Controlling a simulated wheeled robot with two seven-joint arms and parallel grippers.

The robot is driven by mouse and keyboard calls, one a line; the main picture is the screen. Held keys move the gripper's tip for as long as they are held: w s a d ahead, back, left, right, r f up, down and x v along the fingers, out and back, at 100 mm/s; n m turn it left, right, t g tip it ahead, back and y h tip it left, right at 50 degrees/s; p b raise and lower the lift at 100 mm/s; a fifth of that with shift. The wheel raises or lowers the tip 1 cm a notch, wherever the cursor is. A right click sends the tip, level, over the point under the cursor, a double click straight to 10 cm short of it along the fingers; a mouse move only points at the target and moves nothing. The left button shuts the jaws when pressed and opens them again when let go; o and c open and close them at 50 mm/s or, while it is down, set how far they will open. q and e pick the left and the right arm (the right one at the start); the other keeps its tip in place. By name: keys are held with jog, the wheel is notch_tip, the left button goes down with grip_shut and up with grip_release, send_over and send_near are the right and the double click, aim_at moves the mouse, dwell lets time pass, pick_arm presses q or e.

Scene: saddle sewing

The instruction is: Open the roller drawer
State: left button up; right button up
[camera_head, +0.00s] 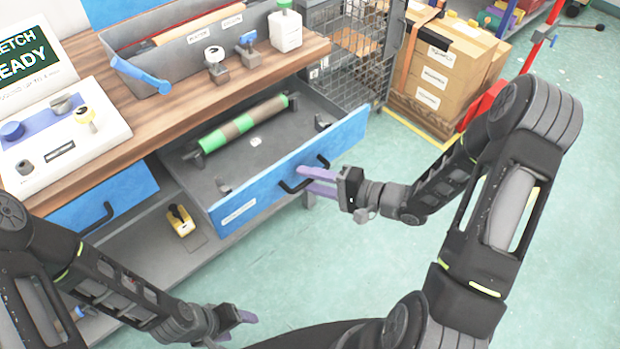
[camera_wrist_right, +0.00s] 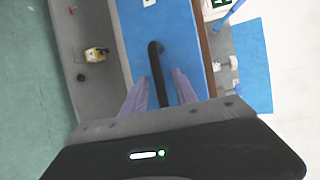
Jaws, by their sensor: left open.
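The roller drawer (camera_head: 234,206) has a blue front and is pulled out from under the bench top. A green-and-brown striped roller (camera_head: 243,124) lies inside it. The drawer's black handle (camera_head: 290,187) also shows in the right wrist view (camera_wrist_right: 155,62). My right gripper (camera_head: 318,181) is open at the handle. Its purple fingers (camera_wrist_right: 160,92) stand on either side of the black bar, with gaps visible between bar and fingers. Whether a fingertip touches the drawer front is unclear. My left gripper (camera_head: 240,325) is open and empty, low in front of the bench; its fingers are partly hidden.
A second blue drawer (camera_head: 118,200) at the left is closed. A yellow tool (camera_head: 180,220) sits on the lower shelf. The bench top (camera_head: 190,88) carries a grey tray and a control panel. Cardboard boxes (camera_head: 445,70) and a wire rack stand behind.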

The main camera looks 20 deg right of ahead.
jog(key=v, duration=0.7)
jog(key=shift+s+d, duration=0.2)
jog(key=shift+s, duration=0.1)
jog(key=shift+r, duration=0.1)
jog(key=w+d+f+n+g+h, duration=0.1)
jog(key=d+f+n+g+h, duration=0.25)
jog(key=f+h, duration=0.75)
jog(key=s+a+f+n+g+y, duration=0.2)
jog(key=s+a+f, duration=0.3)
jog(key=s+a, duration=0.3)
jog(key=s+a+f+n+g+y+p, duration=0.1)
jog(key=s+a+f+n+g, duration=0.1)
jog(key=s+a+f+g, duration=0.3)
jog(key=s+a, duration=0.3)
jog(key=a, duration=0.4)
jog(key=shift+a+n+y, duration=0.35)
jog(key=shift+a+y, duration=0.05)
